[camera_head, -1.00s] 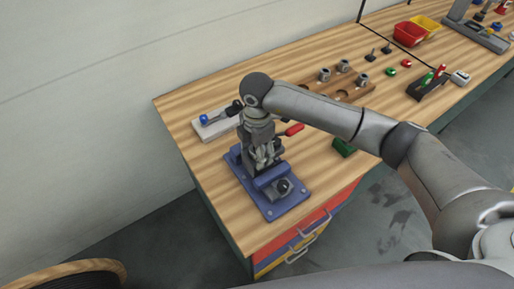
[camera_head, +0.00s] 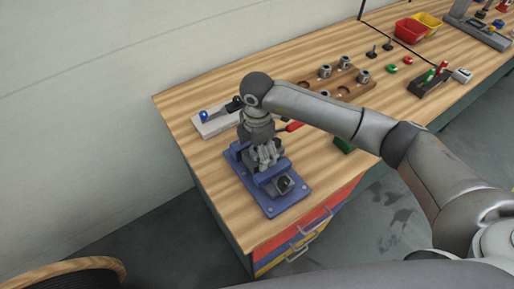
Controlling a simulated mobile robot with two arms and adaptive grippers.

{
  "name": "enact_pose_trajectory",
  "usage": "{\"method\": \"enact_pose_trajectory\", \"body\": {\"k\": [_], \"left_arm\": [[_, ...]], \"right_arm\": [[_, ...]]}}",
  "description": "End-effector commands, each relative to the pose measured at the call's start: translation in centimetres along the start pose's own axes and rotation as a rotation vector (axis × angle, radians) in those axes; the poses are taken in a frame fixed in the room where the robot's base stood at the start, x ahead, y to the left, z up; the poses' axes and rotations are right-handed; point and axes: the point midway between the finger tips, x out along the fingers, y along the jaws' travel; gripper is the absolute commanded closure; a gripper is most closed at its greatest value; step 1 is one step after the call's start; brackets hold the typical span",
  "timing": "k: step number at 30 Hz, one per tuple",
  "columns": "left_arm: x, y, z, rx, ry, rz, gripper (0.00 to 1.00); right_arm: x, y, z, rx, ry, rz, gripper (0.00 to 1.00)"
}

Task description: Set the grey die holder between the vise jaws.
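The blue vise (camera_head: 286,203) is on the front left part of the bench. My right gripper (camera_head: 269,164) points down over the vise, its fingers low at the jaws. The fingers cover much of the jaw gap. I cannot tell whether they are shut, or whether a die holder is between them. A dark, roundish grey part (camera_head: 284,184) shows at the front of the vise; its identity is unclear. Several grey die holders (camera_head: 363,76) stand in a wooden rack (camera_head: 347,92) behind my arm. My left gripper is out of view.
A pale block with a blue-knobbed lever (camera_head: 204,116) lies left of the vise. A red handle (camera_head: 291,127) and a green block (camera_head: 343,145) are behind and right of it. Red (camera_head: 409,32) and yellow (camera_head: 428,22) bins stand far back.

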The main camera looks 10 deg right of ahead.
Motion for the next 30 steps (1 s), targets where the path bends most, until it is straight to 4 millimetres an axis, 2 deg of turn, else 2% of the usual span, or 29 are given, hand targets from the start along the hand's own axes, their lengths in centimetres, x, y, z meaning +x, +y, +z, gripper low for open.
{"method": "enact_pose_trajectory", "body": {"k": [4, 8, 21, 25, 30], "left_arm": [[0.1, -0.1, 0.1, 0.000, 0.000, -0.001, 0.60], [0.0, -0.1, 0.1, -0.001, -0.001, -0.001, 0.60], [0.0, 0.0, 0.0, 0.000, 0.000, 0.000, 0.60], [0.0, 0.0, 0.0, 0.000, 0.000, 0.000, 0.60], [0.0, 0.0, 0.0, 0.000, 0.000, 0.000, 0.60]], "right_arm": [[0.3, -0.2, 0.0, 0.001, -0.001, -0.006, 0.16], [-0.6, -0.1, 0.1, 0.000, -0.001, -0.003, 0.16], [-9.3, 0.1, 0.0, 0.000, -0.001, 0.002, 0.16], [-11.0, 0.1, 0.0, -0.001, 0.000, 0.001, 0.16], [-11.9, 0.0, 0.0, 0.000, -0.001, -0.001, 0.16]]}}
